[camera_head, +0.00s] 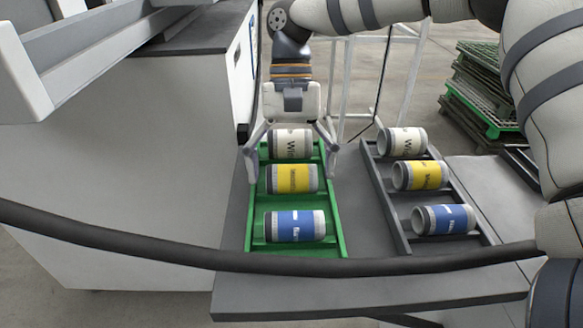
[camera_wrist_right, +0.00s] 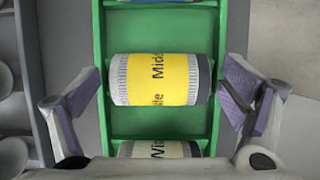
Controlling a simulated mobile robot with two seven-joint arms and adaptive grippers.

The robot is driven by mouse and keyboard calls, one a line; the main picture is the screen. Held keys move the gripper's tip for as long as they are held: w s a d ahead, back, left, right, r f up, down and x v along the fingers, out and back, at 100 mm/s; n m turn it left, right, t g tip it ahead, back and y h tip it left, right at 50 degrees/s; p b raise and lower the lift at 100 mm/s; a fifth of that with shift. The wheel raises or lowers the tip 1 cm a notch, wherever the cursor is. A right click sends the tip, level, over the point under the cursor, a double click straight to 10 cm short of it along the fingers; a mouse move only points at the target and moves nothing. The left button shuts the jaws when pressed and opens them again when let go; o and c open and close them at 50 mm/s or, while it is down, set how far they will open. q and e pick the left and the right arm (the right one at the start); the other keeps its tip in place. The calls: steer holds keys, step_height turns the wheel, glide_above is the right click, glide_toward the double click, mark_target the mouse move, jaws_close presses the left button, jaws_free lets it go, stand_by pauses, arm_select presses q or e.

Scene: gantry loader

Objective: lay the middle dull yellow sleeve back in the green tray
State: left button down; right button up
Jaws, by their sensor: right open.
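The yellow sleeve (camera_head: 292,179), a grey-ended cylinder with a yellow "Middle" label, lies on its side in the middle of the green tray (camera_head: 340,240). It also shows in the right wrist view (camera_wrist_right: 160,79), lying across the tray. My right gripper (camera_head: 292,174) reaches down from above, open, with one finger at each side of the tray. In the right wrist view the fingers of the gripper (camera_wrist_right: 162,88) stand beside the sleeve's two ends, apart from it. A second yellow sleeve (camera_head: 420,175) lies in the middle of the dark grey rack. My left gripper is not in view.
In the green tray, a cream sleeve (camera_head: 291,144) lies behind the yellow one and a blue sleeve (camera_head: 295,225) in front. The grey rack (camera_head: 398,238) on the right also holds a cream sleeve (camera_head: 402,141) and a blue sleeve (camera_head: 443,219). A dark cable (camera_head: 290,265) crosses the foreground.

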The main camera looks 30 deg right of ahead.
steer(key=s+a+r+v, duration=0.1)
steer(key=s+v, duration=0.1)
steer(key=v, duration=1.5)
steer(key=shift+r+p, duration=0.25)
steer(key=shift+p, duration=0.05)
